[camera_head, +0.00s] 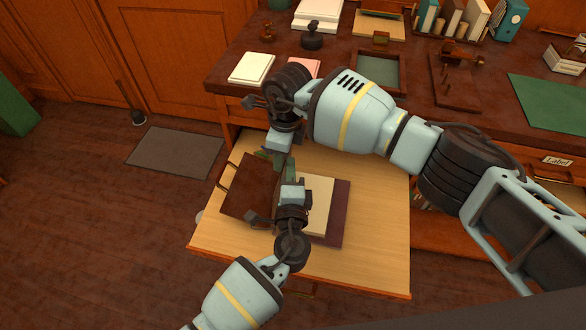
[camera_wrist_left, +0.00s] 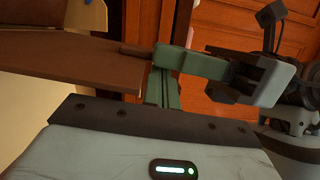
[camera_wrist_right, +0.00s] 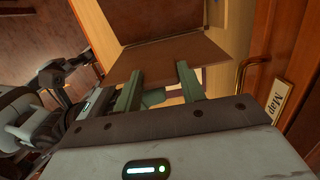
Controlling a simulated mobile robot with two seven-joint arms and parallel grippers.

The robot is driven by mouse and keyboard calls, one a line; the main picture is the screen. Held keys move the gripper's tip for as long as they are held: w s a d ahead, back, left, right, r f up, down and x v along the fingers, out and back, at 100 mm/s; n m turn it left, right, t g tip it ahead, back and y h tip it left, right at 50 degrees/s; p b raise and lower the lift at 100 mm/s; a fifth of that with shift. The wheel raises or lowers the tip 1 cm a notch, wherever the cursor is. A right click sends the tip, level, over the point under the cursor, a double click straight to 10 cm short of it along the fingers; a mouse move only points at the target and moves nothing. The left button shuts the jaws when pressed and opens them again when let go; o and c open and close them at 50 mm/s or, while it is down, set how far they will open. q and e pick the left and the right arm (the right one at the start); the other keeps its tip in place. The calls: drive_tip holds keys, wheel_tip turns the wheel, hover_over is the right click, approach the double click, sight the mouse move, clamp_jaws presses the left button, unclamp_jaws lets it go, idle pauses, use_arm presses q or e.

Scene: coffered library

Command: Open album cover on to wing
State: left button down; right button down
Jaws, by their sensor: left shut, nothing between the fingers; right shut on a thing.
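The album lies on a light wood pull-out board (camera_head: 370,260). Its cream page block (camera_head: 318,205) and maroon back board (camera_head: 340,215) show on the right. The brown cover (camera_head: 247,190) is swung to the left of the pages; its exact tilt is unclear. The cover also shows in the left wrist view (camera_wrist_left: 70,60) and right wrist view (camera_wrist_right: 165,62). My right gripper (camera_head: 264,161) is shut on the cover's far edge. My left gripper (camera_head: 289,165) is shut and empty, close beside the cover near the pages; contact is unclear.
The dark desk top (camera_head: 225,78) behind holds a white book (camera_head: 251,67), trays, stamps and a book rack (camera_head: 465,20). A green mat (camera_head: 550,105) lies at right. My right arm crosses above the board. The board's front right is bare.

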drive_tip(key=shift+s+d+f, duration=0.1)
drive_tip(key=shift+d+f, duration=0.05)
drive_tip(key=shift+f, duration=0.15)
